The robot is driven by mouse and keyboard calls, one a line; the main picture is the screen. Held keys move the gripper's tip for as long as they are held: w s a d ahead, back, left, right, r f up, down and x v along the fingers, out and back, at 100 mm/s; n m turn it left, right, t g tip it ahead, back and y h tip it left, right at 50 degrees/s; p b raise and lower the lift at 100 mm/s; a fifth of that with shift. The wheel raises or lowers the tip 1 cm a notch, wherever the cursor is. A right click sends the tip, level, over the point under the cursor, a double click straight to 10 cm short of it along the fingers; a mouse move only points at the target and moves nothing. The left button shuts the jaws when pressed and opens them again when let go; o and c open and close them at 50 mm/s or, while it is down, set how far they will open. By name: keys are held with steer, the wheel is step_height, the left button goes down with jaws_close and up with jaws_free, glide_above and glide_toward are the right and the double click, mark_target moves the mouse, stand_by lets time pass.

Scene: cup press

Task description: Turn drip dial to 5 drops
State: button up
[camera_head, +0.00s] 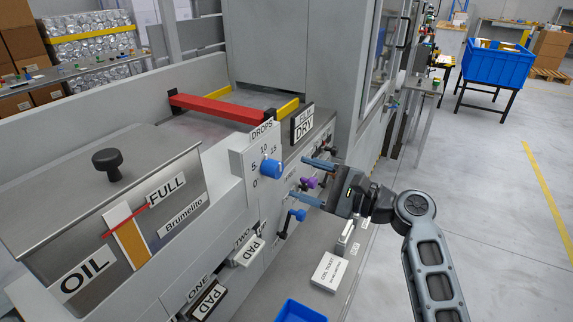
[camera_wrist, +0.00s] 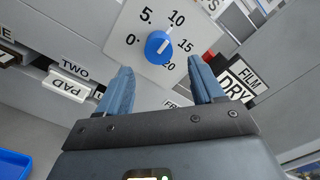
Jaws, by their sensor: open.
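The drip dial is a blue knob (camera_head: 271,169) on a light grey DROPS plate marked 0, 5, 10, 15 and more. In the wrist view the knob (camera_wrist: 158,46) shows a pale mark on its face, seemingly toward the upper right near 10; its exact setting is hard to read. My gripper (camera_head: 298,179) is open and empty, to the right of the dial in the head view and apart from it. In the wrist view the two blue fingers (camera_wrist: 159,66) spread either side below the knob, pointing toward the plate.
A FILM DRY sign (camera_head: 303,123) stands beside the dial plate. Below are a purple knob (camera_head: 309,183), a blue lever (camera_head: 291,220) and PAD pedals (camera_head: 248,250). The OIL gauge (camera_head: 126,238) is at left. A red bar (camera_head: 218,108) lies behind.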

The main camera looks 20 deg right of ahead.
mark_target(280, 172)
steer(key=x, duration=0.7)
steer(key=shift+a+p, duration=0.1)
steer(key=shift+p, duration=0.3)
steer(key=shift+f, duration=0.1)
steer(key=c, duration=1)
